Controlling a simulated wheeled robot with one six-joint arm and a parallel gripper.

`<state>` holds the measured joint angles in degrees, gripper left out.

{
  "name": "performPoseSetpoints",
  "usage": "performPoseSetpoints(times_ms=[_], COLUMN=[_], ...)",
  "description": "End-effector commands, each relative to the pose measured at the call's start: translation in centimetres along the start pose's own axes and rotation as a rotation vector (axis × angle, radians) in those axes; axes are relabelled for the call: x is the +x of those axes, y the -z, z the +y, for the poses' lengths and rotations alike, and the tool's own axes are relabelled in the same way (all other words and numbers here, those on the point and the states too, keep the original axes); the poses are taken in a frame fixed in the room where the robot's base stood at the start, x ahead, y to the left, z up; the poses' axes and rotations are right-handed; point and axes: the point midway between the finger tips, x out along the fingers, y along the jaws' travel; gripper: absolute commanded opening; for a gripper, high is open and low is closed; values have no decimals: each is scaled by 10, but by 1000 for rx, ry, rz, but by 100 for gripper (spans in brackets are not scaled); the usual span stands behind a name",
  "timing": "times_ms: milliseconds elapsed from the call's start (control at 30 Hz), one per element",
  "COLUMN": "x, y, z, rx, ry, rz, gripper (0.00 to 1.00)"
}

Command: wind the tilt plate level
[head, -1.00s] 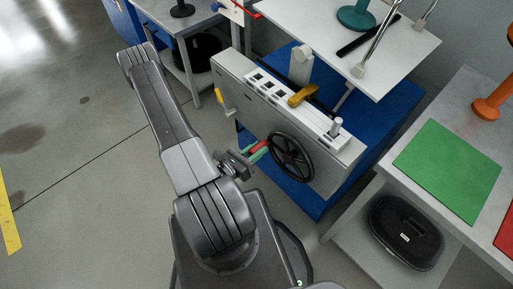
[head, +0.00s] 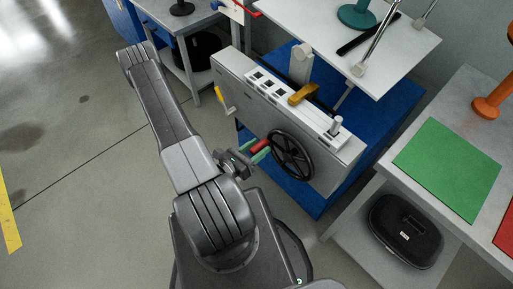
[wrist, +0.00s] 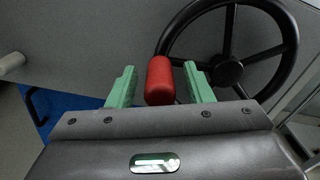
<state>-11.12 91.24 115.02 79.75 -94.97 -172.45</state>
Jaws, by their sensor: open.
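The black handwheel (head: 291,155) is on the front of the grey machine, with a red handle (head: 260,146) standing out at its rim. In the wrist view the red handle (wrist: 160,80) sits between my gripper's (wrist: 161,84) two green fingers, with a gap on each side, and the wheel (wrist: 227,72) is behind it. My gripper (head: 259,152) is open around the handle in the head view. The white plate (head: 395,40) at the top, which seems to be the tilt plate, looks sloped. Its exact angle is hard to tell.
A yellow crank handle (head: 220,96) is at the machine's left, and a yellow lever (head: 303,94) is on its top. A bench with a green mat (head: 449,168) stands to the right, a black case (head: 406,231) on its lower shelf. The floor at left is clear.

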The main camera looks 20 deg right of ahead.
Motion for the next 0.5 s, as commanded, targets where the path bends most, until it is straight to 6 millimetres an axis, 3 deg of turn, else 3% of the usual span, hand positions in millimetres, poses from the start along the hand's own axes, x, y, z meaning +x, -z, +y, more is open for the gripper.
performPoseSetpoints(times_ms=[500], x=[0], y=[-51], z=[-17], rx=[0], ry=[0], rz=[0], gripper=[46])
